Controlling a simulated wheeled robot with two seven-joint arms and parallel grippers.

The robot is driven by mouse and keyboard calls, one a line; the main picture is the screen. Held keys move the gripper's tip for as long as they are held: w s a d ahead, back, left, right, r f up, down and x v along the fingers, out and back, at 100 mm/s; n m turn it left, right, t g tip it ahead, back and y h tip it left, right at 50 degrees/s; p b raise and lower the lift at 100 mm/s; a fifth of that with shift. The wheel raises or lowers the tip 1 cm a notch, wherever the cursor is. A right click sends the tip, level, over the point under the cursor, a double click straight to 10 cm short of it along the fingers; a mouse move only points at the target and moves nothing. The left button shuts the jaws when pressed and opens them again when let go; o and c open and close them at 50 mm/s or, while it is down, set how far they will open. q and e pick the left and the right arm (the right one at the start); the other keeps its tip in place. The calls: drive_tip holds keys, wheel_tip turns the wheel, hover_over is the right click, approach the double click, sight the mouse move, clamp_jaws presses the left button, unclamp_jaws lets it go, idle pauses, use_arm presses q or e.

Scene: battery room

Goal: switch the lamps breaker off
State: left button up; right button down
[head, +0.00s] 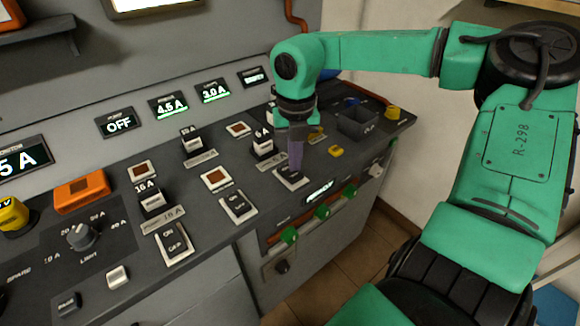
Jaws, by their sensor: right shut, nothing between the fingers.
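A sloped dark control panel (115,205) carries a row of rocker switches in pale frames. One rocker (173,243) is at the front left, one (238,207) in the middle, and one (291,179) at the right. The labels are too small to tell which is the lamps breaker. My right gripper (295,168) is shut and empty, pointing down at the right rocker. Its tips are at or just above that rocker; I cannot tell whether they touch. My left gripper is not in view.
Displays behind the panel read OFF (120,123), 4.5 A (168,105) and 3.0 A (213,91). A rotary knob (82,236) is at the left.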

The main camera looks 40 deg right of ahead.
sight(295, 175)
drive_tip(key=shift+f+b, duration=0.9)
drive_tip(key=shift+f, duration=0.15)
idle(0.9)
drive_tip(key=shift+r, duration=0.15)
wheel_tip(295, 175, up, 7)
drive_tip(key=p, duration=0.5)
idle(0.3)
